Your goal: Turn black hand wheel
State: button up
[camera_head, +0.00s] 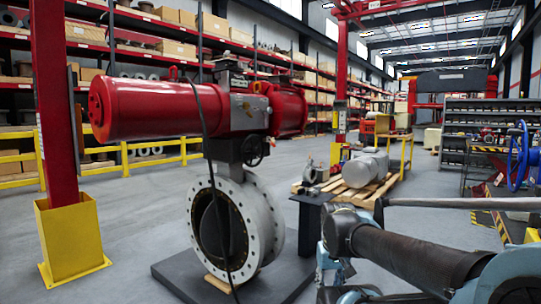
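The black hand wheel (256,150) is small and dark in this view. It sits on the gearbox under the red actuator (160,108), above the round grey butterfly valve (236,222). A dark cable hangs down close to the left of the wheel, in front of the valve. My arm is at the lower right, with its black sleeve and bluish joints, well apart from the wheel. My gripper's fingers cannot be made out in the picture.
The valve stands on a dark base plate (170,272). A red post (55,100) with a yellow foot (70,240) is at left. A grey motor (365,168) on a pallet is behind. A blue wheel (519,157) is at far right. Floor is open between post and valve.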

aim_at(256, 151)
jog(key=z, duration=0.1)
jog(key=i, duration=1)
jog(key=u, duration=0.05)
